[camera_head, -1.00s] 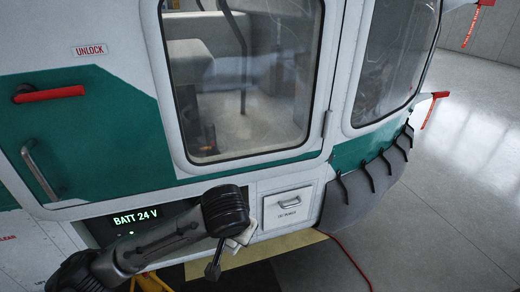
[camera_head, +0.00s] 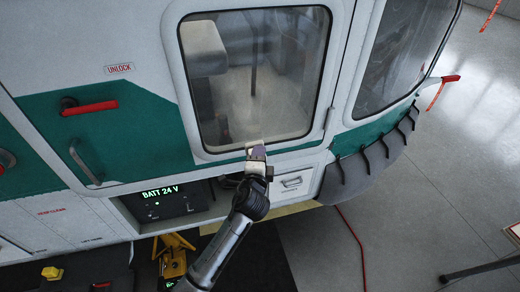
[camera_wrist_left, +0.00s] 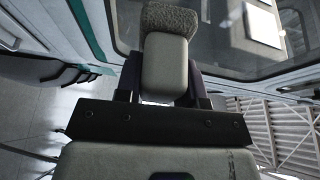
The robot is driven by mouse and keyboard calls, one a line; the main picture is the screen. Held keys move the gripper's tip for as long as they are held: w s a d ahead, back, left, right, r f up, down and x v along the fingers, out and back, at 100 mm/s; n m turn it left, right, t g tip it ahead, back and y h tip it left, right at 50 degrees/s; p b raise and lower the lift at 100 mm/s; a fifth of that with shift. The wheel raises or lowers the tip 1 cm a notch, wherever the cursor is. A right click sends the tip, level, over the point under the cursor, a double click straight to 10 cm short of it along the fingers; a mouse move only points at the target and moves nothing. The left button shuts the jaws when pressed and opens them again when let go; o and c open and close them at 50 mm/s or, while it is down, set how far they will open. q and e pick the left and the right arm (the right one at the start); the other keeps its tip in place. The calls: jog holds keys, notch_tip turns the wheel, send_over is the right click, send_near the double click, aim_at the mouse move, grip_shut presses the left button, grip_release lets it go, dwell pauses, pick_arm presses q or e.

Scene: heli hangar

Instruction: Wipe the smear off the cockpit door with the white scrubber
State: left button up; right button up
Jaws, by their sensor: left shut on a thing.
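The cockpit door (camera_head: 230,164) fills the upper middle of the head view, white and green with a large window (camera_head: 262,90). The lower part of the glass looks hazy, but I cannot make out a clear smear edge. My left gripper (camera_head: 258,172) is at the window's lower edge, shut on the white scrubber (camera_head: 256,151). In the left wrist view, the scrubber (camera_wrist_left: 165,65) is a pale block with a rough grey pad at its far end, pointing toward the glass. I cannot tell whether the pad touches it. My right gripper is not in view.
Left of the window are a red handle (camera_head: 90,108) and a grey grab handle (camera_head: 84,162). A battery panel (camera_head: 165,202) sits below. A yellow stand (camera_head: 175,255) is on the floor, and a red hose (camera_head: 352,245) runs across clear floor at right.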

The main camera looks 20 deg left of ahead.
pick_arm(q)
jog(key=shift+f, duration=0.15)
jog(key=shift+w, duration=0.2)
jog(key=w+a+b, duration=0.1)
jog(key=w, duration=0.1)
jog(key=w+a+b, duration=0.1)
jog(key=w+a, duration=0.1)
jog(key=shift+w, duration=0.25)
dwell(0.7)
jog(key=shift+w+a+b, duration=0.3)
jog(key=shift+w+a, duration=0.25)
jog(key=shift+w, duration=0.2)
dwell(0.4)
